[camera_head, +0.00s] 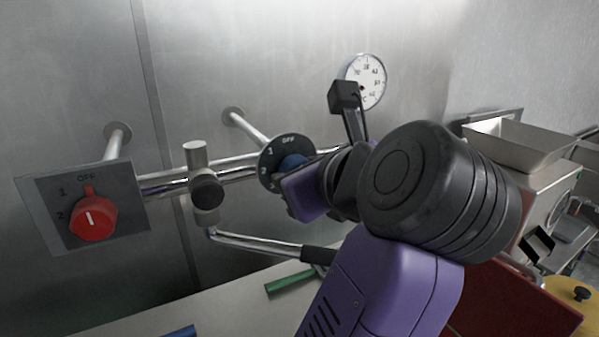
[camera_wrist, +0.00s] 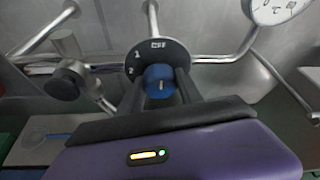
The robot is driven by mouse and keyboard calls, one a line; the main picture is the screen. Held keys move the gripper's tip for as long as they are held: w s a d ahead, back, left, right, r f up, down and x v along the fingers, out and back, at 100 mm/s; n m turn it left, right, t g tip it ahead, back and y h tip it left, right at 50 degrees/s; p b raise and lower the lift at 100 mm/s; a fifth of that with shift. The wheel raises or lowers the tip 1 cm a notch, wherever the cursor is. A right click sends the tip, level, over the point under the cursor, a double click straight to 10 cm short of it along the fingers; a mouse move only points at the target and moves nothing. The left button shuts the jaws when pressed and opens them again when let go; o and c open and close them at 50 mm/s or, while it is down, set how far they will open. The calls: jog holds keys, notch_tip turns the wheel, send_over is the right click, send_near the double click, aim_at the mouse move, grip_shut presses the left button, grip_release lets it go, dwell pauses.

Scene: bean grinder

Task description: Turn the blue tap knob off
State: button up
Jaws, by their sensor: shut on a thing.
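The blue tap knob (camera_head: 291,165) sits on a round black dial marked OFF, 1 and 2 (camera_head: 278,149), mounted on the steel pipes. In the wrist view the blue knob (camera_wrist: 160,82) is between the two dark fingers, with the dial (camera_wrist: 152,58) behind it and OFF at the top. A pale mark on the knob's face points roughly up and down. My gripper (camera_wrist: 161,88) is shut on the knob. In the head view my gripper and wrist hide the knob's right side and part of the dial.
A red knob (camera_head: 94,218) on a square plate (camera_head: 52,213) is at the left. A pipe valve with a black cap (camera_head: 206,192) stands between the knobs. A round gauge (camera_head: 364,80) is above right. A green-handled object (camera_head: 290,283) lies on the counter below.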

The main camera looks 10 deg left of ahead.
jog(key=shift+f, duration=0.1)
jog(key=o, duration=1.4)
jog(key=shift+a, duration=0.1)
jog(key=shift+c, duration=0.2)
jog(key=b+v, duration=0.1)
jog(key=v, duration=0.7)
jog(key=shift+w, duration=0.1)
